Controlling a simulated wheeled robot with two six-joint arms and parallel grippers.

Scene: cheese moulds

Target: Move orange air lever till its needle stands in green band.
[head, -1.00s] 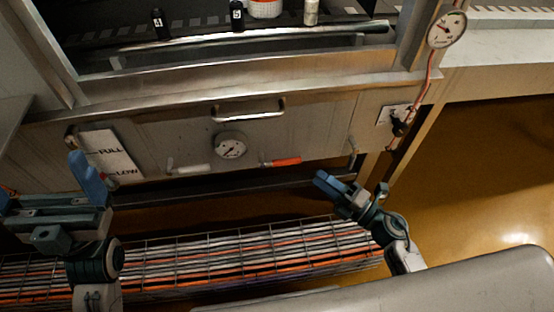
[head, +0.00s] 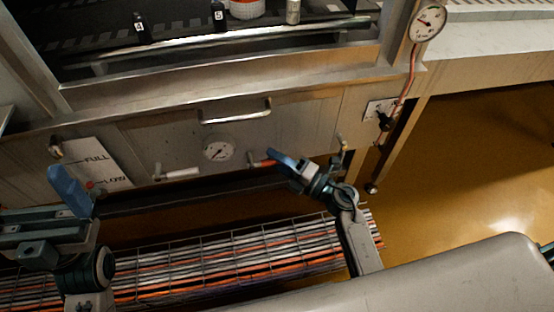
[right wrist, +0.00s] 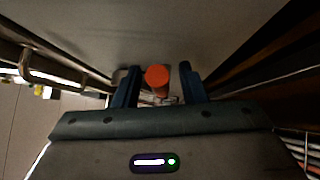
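The orange air lever (head: 262,163) sticks out low on the steel front panel, its right part hidden behind my right gripper (head: 280,156). In the right wrist view, the lever's round orange end (right wrist: 157,76) lies between the two blue fingers of my right gripper (right wrist: 158,84), with a gap on each side. That gripper is open. A round white dial (head: 219,151) sits on the panel left of the lever; its needle and any green band are too small to read. My left gripper (head: 70,190) is at the far left, away from the lever; its opening is unclear.
A white-handled lever (head: 180,173) sits left of the dial. A bar handle (head: 236,112) is above. A second gauge (head: 428,22) stands at upper right, with a red hose to a wall fitting (head: 380,112). A wire rack (head: 200,262) lies below. Floor is clear at right.

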